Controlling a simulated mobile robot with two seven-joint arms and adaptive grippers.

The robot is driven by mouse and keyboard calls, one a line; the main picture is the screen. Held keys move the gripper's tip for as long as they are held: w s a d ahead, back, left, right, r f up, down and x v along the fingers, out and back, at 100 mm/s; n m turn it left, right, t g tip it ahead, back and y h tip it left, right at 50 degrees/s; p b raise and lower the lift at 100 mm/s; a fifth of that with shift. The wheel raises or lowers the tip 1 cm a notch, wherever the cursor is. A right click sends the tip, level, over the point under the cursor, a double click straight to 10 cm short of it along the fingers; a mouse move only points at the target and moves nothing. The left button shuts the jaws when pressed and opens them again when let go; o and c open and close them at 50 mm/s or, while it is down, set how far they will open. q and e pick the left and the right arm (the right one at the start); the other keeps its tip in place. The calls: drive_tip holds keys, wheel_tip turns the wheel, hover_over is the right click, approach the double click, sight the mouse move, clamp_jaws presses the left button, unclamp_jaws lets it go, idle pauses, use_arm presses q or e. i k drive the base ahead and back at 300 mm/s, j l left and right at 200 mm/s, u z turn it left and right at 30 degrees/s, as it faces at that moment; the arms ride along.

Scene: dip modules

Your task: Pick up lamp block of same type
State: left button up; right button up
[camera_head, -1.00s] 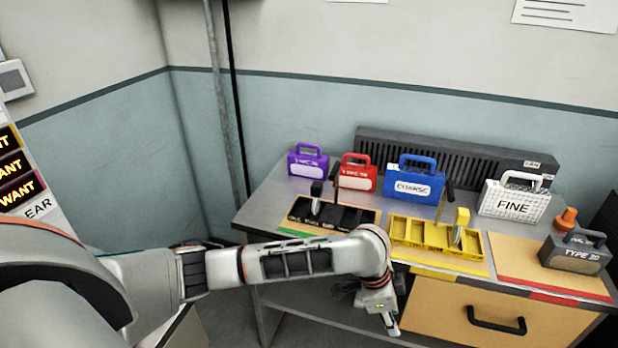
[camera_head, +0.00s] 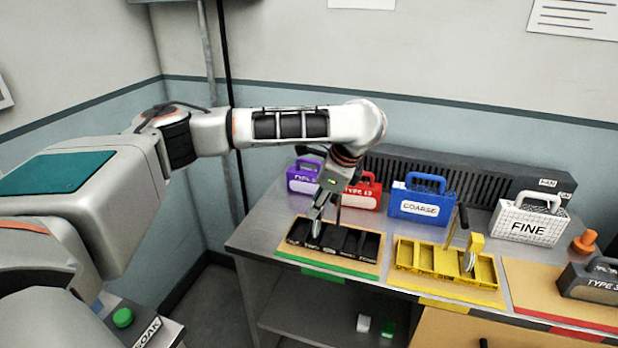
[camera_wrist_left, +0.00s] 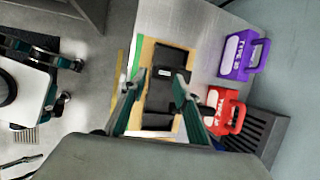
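My left gripper (camera_head: 317,212) reaches down over the left end of the black slotted tray (camera_head: 345,243). In the left wrist view, its two fingers (camera_wrist_left: 158,84) are spread apart over the same tray (camera_wrist_left: 157,122). A small dark piece with a pale mark (camera_wrist_left: 165,73) shows between the fingers; I cannot tell if they touch it. Handled blocks stand behind the trays: purple (camera_head: 302,178), red (camera_head: 367,194), blue "COARSE" (camera_head: 420,207) and white "FINE" (camera_head: 527,226). A dark grey "TYPE 3…" block (camera_head: 597,284) is at the right edge.
A yellow slotted tray (camera_head: 440,274) with an upright yellow piece (camera_head: 472,250) lies right of the black tray. An orange knob (camera_head: 585,242) stands at right. A dark ribbed unit (camera_head: 465,178) runs along the back. White and green cubes sit on the lower shelf.

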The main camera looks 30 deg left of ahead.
sight(300, 180)
drive_tip(key=i+j, duration=0.65)
drive_tip(key=i, duration=0.15)
